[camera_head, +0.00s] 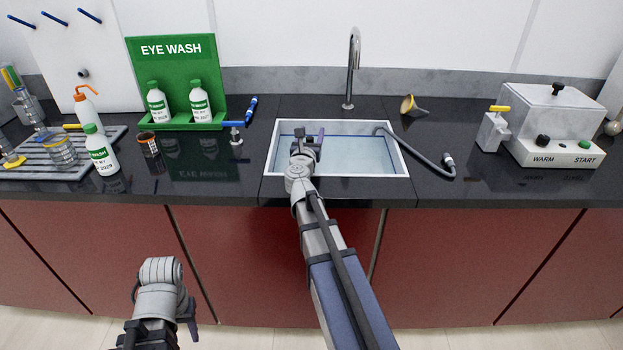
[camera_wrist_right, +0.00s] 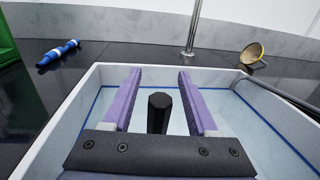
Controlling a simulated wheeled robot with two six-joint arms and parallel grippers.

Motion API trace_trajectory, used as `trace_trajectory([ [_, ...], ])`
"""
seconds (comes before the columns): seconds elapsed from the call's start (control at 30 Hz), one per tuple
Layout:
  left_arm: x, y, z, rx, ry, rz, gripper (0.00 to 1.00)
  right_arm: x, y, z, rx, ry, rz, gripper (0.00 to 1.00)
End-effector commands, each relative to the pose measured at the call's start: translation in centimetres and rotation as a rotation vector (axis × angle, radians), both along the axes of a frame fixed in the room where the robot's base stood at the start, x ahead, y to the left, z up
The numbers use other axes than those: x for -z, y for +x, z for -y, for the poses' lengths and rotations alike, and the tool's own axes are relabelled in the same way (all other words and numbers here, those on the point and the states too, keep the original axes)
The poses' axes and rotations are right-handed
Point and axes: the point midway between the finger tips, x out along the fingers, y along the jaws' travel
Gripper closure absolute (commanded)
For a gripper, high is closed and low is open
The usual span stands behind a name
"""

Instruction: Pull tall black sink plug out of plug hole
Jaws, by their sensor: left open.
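The tall black sink plug (camera_wrist_right: 159,112) stands upright between the fingers of my right gripper (camera_wrist_right: 160,76) in the right wrist view. A gap shows on each side of the plug, so the purple-padded fingers are open and not holding it. In the head view, my right gripper (camera_head: 308,139) reaches over the left part of the white sink (camera_head: 398,160) and hides the plug. The plug hole is not visible. My left gripper (camera_head: 160,322) is low at the bottom left of the head view, in front of the red cabinets and away from the sink; its fingers are mostly out of sight.
A tap (camera_head: 352,65) rises behind the sink. A grey hose (camera_head: 420,156) crosses the sink's right rim. A green eye wash stand (camera_head: 172,66) is further left.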

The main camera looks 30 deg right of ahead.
Motion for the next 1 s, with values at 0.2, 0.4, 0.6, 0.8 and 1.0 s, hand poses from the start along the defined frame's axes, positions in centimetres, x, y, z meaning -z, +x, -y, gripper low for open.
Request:
trace_trajectory([
  [0.2,0.00,0.00,0.00,0.000,0.000,0.000,0.55,0.00,0.00,-0.02,0.000,0.000,0.000,0.68],
  [0.4,0.00,0.00,0.00,0.000,0.000,0.000,0.55,0.00,-0.02,-0.03,0.000,0.000,0.000,0.90],
  [0.6,0.00,0.00,0.00,0.000,0.000,0.000,0.55,0.00,-0.02,-0.03,0.000,0.000,0.000,1.00],
  [0.8,0.00,0.00,0.00,0.000,0.000,0.000,0.55,0.00,0.00,-0.03,0.000,0.000,0.000,1.00],
  [1.0,0.00,0.00,0.00,0.000,0.000,0.000,0.55,0.00,0.00,-0.02,0.000,0.000,0.000,1.00],
])
